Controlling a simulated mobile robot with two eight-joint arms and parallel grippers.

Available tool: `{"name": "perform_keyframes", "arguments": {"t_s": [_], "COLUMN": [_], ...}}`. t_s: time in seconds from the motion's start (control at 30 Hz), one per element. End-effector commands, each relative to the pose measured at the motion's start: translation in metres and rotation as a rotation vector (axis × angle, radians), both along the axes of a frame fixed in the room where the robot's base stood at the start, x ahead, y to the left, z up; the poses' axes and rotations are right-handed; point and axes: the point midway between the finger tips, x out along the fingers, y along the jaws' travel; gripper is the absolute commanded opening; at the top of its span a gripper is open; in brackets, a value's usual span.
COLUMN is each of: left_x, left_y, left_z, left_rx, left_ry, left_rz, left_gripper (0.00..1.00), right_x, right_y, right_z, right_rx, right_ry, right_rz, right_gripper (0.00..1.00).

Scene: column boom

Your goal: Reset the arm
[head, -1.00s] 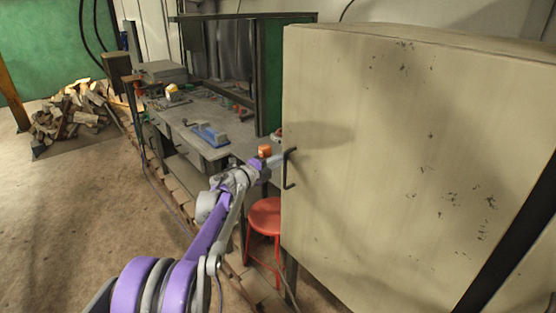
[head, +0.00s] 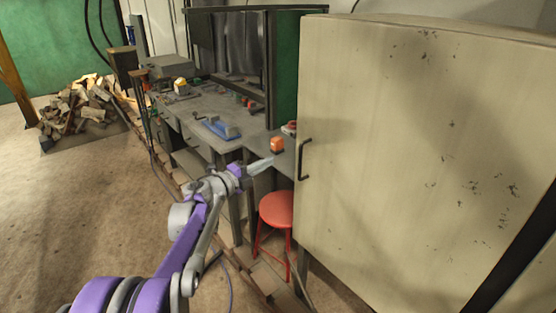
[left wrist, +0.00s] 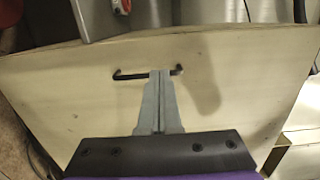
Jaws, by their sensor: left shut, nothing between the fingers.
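My left arm comes in from the bottom left of the head view. Its left gripper (head: 263,165) is shut and empty, a little left of the cream cabinet door (head: 400,160) and its dark handle (head: 303,160). In the left wrist view the two grey fingers (left wrist: 160,76) lie together in front of the pale door panel (left wrist: 90,90). Their tips overlap the black handle (left wrist: 130,76) in that picture; I cannot tell the gap from it. My right gripper is in neither view.
A red stool (head: 276,209) stands below the gripper, beside the cabinet. A workbench (head: 245,125) with a blue tool (head: 221,128) and an orange object (head: 277,145) is behind. A wood pile (head: 80,108) lies far left. Open floor (head: 80,210) is at left.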

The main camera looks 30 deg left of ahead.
Motion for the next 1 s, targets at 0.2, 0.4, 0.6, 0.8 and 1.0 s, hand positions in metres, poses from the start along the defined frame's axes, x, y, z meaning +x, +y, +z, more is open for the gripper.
{"name": "perform_keyframes", "arguments": {"t_s": [0.2, 0.4, 0.6, 0.8, 1.0], "left_x": [-0.013, -0.013, -0.028, -0.096, -0.198], "left_y": [0.005, 0.001, -0.020, -0.046, -0.103], "left_z": [0.000, 0.008, 0.048, 0.025, -0.064], "left_rx": [0.000, -0.027, -0.283, -0.713, -1.071], "left_ry": [0.000, -0.008, -0.024, 0.132, 0.490], "left_rz": [0.001, 0.026, 0.264, 0.599, 0.866], "left_gripper": [0.00, 0.00, 0.00, 0.00, 0.00], "right_x": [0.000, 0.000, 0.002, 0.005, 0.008], "right_y": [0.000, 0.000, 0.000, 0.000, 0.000], "right_z": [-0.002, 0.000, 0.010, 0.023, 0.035], "right_rx": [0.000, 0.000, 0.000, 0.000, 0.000], "right_ry": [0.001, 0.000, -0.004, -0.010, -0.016], "right_rz": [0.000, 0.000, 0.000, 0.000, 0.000], "right_gripper": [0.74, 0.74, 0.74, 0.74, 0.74]}}
